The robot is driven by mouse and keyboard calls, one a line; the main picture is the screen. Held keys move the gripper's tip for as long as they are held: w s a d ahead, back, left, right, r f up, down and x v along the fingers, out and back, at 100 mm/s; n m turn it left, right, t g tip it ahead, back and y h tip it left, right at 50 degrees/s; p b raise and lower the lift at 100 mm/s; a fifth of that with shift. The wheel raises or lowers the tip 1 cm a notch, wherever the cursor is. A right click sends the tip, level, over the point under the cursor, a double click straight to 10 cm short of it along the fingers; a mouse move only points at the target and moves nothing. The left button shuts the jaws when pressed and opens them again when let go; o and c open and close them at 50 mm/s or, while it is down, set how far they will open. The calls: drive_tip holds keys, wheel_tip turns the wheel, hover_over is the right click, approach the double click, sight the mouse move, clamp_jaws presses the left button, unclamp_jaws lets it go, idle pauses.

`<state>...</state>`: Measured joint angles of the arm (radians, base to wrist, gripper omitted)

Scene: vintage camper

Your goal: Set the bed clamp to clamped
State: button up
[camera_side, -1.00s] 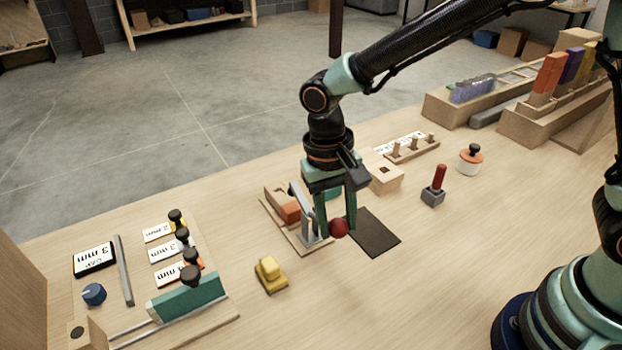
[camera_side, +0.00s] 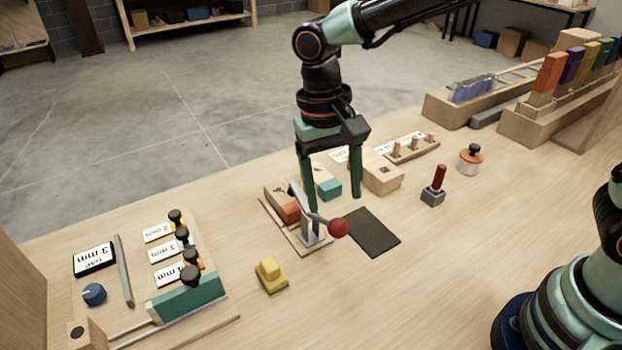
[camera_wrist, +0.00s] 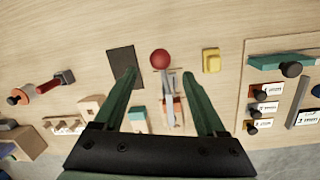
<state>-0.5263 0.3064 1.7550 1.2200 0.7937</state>
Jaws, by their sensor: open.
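The bed clamp (camera_side: 312,232) is a grey metal lever clamp on a wooden base. Its lever slopes down to the right and ends in a red ball (camera_side: 338,228), low over the table. An orange-brown block (camera_side: 288,210) sits at the clamp's far side. My gripper (camera_side: 331,203) is open and empty above the clamp, its fingers spread and apart from the ball. In the wrist view, the red ball (camera_wrist: 160,58) and the grey lever (camera_wrist: 168,85) show between the open fingers (camera_wrist: 159,74).
A dark mat (camera_side: 372,233) lies right of the clamp, and a yellow block (camera_side: 270,274) lies in front. A wooden block (camera_side: 382,175), a teal block (camera_side: 329,188) and a red-handled lever (camera_side: 438,180) stand nearby.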

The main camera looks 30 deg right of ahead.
sight(338, 221)
drive_tip(key=r, duration=0.6)
drive_tip(key=shift+w+a, duration=0.2)
drive_tip(key=shift+w, duration=0.15)
drive_tip(key=shift+t+y, duration=0.3)
drive_tip(key=shift+t, duration=0.1)
drive_tip(key=f, duration=0.4)
drive_tip(key=s+f, duration=0.1)
drive_tip(key=f, duration=0.7)
drive_tip(key=shift+s+d+f, duration=0.15)
drive_tip(key=shift+s+d, duration=0.25)
drive_tip(key=shift+c, duration=0.2)
clamp_jaws()
